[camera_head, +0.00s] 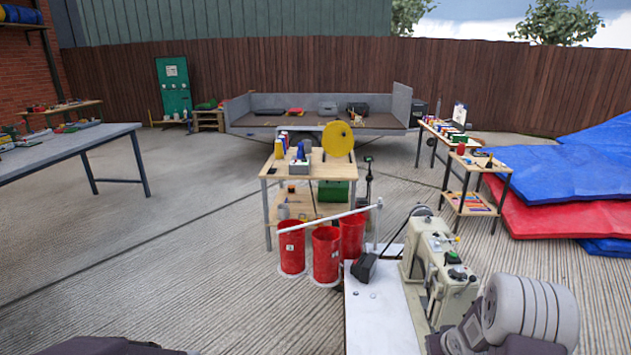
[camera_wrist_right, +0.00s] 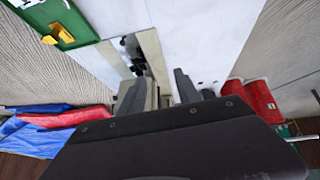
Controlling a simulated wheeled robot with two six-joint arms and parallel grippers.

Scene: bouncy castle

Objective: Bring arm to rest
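My right arm (camera_head: 530,308) comes in at the lower right of the head view, beside a cream sewing machine (camera_head: 437,268) on a white-topped table (camera_head: 375,312). In the right wrist view, my right gripper (camera_wrist_right: 160,90) has its two dark fingers apart, with nothing seen between them. The machine (camera_wrist_right: 152,62) and white tabletop (camera_wrist_right: 205,35) show beyond the fingers; I cannot tell how close they are. My left gripper is not seen; only a dark shape shows at the bottom left edge of the head view.
Red buckets (camera_head: 326,256) stand beyond the white table, before a wooden workbench (camera_head: 310,165). A grey table (camera_head: 60,150) is at left. Blue and red folded sheets (camera_head: 575,190) lie at right. A trailer (camera_head: 330,118) stands at the back. The concrete at left is clear.

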